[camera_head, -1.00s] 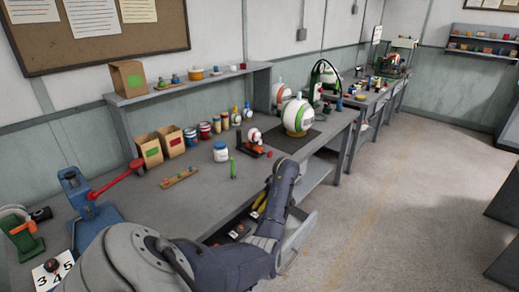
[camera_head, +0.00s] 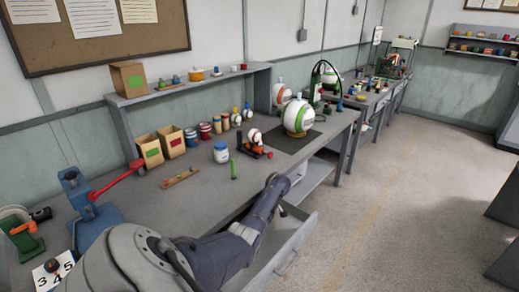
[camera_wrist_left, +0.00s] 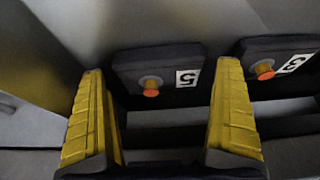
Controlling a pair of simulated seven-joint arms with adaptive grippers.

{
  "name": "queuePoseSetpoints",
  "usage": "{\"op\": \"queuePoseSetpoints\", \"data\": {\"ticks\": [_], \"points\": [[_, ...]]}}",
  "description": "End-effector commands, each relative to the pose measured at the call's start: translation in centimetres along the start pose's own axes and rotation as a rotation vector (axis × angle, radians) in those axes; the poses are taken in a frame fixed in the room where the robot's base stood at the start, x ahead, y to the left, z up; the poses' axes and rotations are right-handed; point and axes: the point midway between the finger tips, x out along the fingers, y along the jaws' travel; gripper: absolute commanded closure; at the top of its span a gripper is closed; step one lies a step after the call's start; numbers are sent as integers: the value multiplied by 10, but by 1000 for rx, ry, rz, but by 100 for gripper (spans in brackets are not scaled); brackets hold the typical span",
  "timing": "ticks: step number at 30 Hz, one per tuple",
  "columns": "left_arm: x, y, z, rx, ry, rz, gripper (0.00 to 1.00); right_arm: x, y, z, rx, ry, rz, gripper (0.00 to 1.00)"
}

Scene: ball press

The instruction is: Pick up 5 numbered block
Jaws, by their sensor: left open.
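The block numbered 5 (camera_wrist_left: 158,78) is dark, with a white 5 label and an orange-tipped round knob. It lies in the open drawer (camera_head: 292,246) below the bench. In the left wrist view my left gripper (camera_wrist_left: 161,72) is open, with one yellow finger on each side of this block. No grip on it shows. The block numbered 3 (camera_wrist_left: 278,60), of the same kind, lies to the right, outside the fingers. In the head view my arm hides the gripper and the blocks. My right gripper is not in view.
A grey partition or drawer wall (camera_wrist_left: 175,20) runs behind the blocks. On the bench are a blue press with a red lever (camera_head: 95,215), a card reading 3 4 5 (camera_head: 52,271), a white jar (camera_head: 221,153) and a striped ball (camera_head: 298,117).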

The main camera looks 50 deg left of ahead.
Motion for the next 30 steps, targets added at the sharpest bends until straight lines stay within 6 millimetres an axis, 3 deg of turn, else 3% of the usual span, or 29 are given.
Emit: {"op": "queuePoseSetpoints", "data": {"ticks": [6, 15, 27, 30], "points": [[12, 0, 0, 0, 0, 0, 0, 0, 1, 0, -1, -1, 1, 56], [13, 0, 0, -1, 0, 1, 1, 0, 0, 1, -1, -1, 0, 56], [13, 0, 0, -1, 0, 1, 46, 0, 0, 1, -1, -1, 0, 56], [13, 0, 0, -1, 0, 1, 46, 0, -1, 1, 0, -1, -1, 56]]}}
